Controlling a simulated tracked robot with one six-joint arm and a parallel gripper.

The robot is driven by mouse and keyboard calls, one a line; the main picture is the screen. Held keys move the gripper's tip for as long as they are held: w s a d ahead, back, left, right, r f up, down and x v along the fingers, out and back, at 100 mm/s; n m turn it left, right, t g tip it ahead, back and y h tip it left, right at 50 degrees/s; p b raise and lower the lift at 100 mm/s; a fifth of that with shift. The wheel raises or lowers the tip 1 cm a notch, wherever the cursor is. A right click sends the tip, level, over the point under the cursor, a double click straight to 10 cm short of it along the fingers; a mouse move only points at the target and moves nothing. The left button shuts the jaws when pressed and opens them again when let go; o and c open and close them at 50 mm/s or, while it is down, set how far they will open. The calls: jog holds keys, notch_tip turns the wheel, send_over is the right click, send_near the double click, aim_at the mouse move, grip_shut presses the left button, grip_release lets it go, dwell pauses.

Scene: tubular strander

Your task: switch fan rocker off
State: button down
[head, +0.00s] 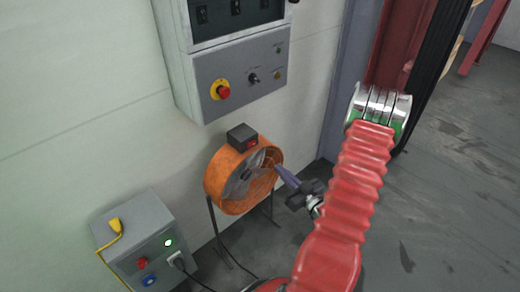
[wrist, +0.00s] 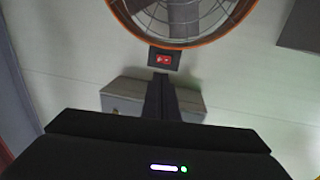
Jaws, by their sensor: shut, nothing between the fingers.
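The fan is an orange drum (head: 212,188) on thin dark legs by the wall. A small dark switch box (head: 236,134) sits on its top, with a red rocker (head: 251,143) on its front. In the wrist view, which looks upside down, the rocker (wrist: 164,60) lies just beyond the fingertips, below the fan's orange rim (wrist: 205,43). Which side of the rocker is pressed is too small to tell. My gripper (head: 277,168) is shut and empty, in front of the fan's right side in the head view. Its fingers (wrist: 161,76) point toward the rocker, apparently apart from it.
A grey control cabinet (head: 215,70) with a red emergency button (head: 222,91) hangs above the fan. A grey box (head: 135,225) with a plugged-in cable stands lower left. A red beam (head: 400,45) rises at right, beside open floor (head: 455,180).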

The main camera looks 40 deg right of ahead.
aim_at(254, 145)
jog(key=w, duration=0.4)
jog(key=w+d, duration=0.1)
jog(key=w, duration=0.9)
jog(key=shift+d, duration=0.3)
